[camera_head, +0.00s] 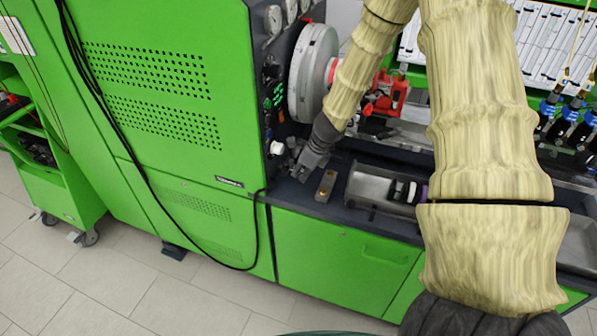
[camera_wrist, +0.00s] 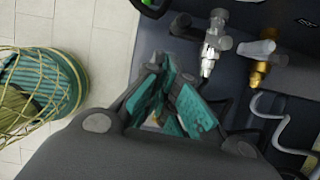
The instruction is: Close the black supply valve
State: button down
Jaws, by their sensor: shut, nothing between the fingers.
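In the wrist view a silver-bodied valve (camera_wrist: 208,62) with a dark grey handle (camera_wrist: 217,28) sits on the dark panel. It looks like the black supply valve. Beside it, to the right, is a brass valve (camera_wrist: 259,74) with a lighter grey handle (camera_wrist: 258,48). My gripper (camera_wrist: 172,72) is shut and empty, its teal-padded fingers to the left of the silver valve. I see no clear contact with it. In the head view my gripper (camera_head: 303,172) hangs low at the front left of the bench top, and I cannot make out the valves there.
A green cabinet (camera_head: 165,75) stands left of my gripper, with a control panel on its side and a round grey drum (camera_head: 308,75) behind. A small brass-topped block (camera_head: 326,186) and a metal tray (camera_head: 368,188) lie to the right. A cable (camera_head: 262,225) hangs down the front.

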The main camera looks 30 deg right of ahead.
jog(key=s+b+v, duration=0.1)
jog(key=v, duration=1)
jog(key=shift+s+d+f, duration=0.2)
jog(key=shift+s+f, duration=0.05)
jog(key=shift+f, duration=0.15)
jog(key=shift+f, duration=0.1)
